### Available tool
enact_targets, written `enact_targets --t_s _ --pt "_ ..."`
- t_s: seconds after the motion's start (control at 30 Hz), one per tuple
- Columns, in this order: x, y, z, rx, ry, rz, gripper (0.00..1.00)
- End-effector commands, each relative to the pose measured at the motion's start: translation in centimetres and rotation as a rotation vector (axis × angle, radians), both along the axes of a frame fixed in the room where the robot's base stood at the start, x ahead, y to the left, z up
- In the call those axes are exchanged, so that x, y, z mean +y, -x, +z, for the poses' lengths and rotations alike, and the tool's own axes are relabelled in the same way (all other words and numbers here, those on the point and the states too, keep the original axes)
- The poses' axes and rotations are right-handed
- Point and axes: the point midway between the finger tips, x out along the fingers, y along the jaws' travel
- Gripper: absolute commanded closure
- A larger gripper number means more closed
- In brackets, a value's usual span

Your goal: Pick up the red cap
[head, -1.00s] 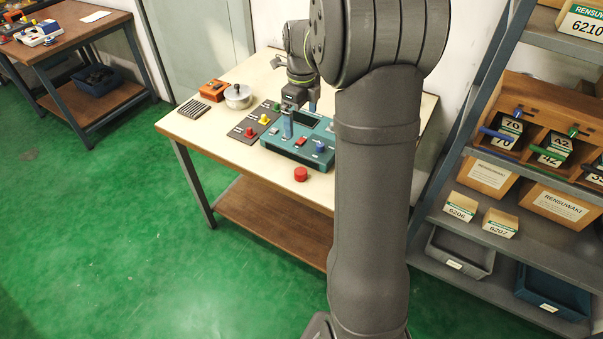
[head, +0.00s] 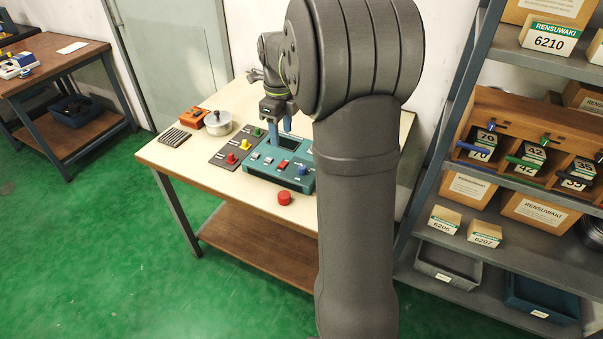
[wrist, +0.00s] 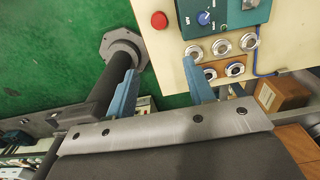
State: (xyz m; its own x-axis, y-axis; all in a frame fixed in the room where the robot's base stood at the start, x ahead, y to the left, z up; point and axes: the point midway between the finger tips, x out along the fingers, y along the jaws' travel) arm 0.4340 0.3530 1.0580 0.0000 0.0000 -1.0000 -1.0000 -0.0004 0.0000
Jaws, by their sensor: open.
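The red cap (head: 284,197) is a small round red piece on the pale tabletop, close to the front edge and in front of the teal panel. It also shows in the wrist view (wrist: 159,20) near the top, beyond my fingertips. My gripper (head: 279,125) is above the rear of the teal panel, behind the cap and apart from it. In the wrist view its two blue fingers (wrist: 160,88) are spread wide with nothing between them.
The teal panel (head: 265,174) bears a blue knob and buttons. Beside it are a dark plate (head: 219,157) with coloured knobs, a silver pot (head: 217,123) and an orange box (head: 192,118). Several metal rings (wrist: 221,46) show in the wrist view. A shelf rack (head: 440,150) stands at right.

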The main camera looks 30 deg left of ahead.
Motion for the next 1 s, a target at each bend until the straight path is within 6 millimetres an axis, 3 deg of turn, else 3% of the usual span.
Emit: enact_targets --t_s 0.07,0.3,0.47,0.8,1.0 --pt "0.0 0.0 -0.2 0.001 0.001 0.003 0.51" --pt "0.1 0.6 -6.8 0.004 0.003 0.142 0.51" --pt "0.1 0.6 -9.0 0.003 0.002 0.159 0.51" --pt "0.1 0.6 -16.3 0.003 0.002 0.158 0.51" --pt "0.1 0.6 -18.9 0.001 0.001 0.158 0.51"
